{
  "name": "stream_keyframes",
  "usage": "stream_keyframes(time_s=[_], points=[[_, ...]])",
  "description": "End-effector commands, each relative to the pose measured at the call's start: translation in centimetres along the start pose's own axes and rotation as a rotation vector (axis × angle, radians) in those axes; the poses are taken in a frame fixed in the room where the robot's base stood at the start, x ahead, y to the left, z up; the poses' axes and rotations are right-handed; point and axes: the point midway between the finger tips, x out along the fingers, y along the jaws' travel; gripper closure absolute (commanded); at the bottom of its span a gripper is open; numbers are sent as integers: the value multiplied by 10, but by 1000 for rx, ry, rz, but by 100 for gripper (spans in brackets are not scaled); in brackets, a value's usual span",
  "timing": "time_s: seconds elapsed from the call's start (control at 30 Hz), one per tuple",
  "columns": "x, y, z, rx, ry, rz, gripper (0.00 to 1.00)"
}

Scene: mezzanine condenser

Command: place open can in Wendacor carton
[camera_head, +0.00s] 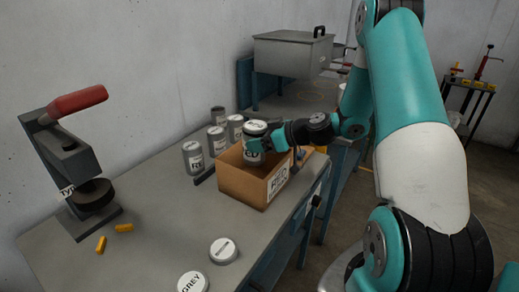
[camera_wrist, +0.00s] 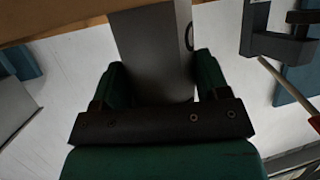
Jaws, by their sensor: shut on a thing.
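A grey can (camera_head: 254,157) with a pale label is held upright in my gripper (camera_head: 256,146). My gripper is shut around the can's side, and the can fills the gap between the fingers in the wrist view (camera_wrist: 153,55). The can is over the open brown carton (camera_head: 240,187), its lower end hidden behind or inside the carton's front wall; I cannot tell how deep it is. The carton stands on the grey bench with a white label on its right face, too small to read surely. A brown carton edge (camera_wrist: 45,22) also shows in the wrist view.
Several grey cans (camera_head: 193,158) stand just behind and left of the carton. Two round lids (camera_head: 223,250) lie at the bench front, one marked GREY (camera_head: 193,284). A red-handled press (camera_head: 75,165) and two orange plugs (camera_head: 124,228) are at left. The bench middle is clear.

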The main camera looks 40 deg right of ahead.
Motion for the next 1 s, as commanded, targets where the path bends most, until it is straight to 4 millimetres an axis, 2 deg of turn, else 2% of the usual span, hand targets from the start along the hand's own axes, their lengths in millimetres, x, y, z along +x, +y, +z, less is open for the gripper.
stream_keyframes(time_s=[0.1,0.23,1.0], points=[[7,0,18,5,-1,-3,71],[12,0,30,3,0,-1,71],[17,0,42,1,0,-1,71]])
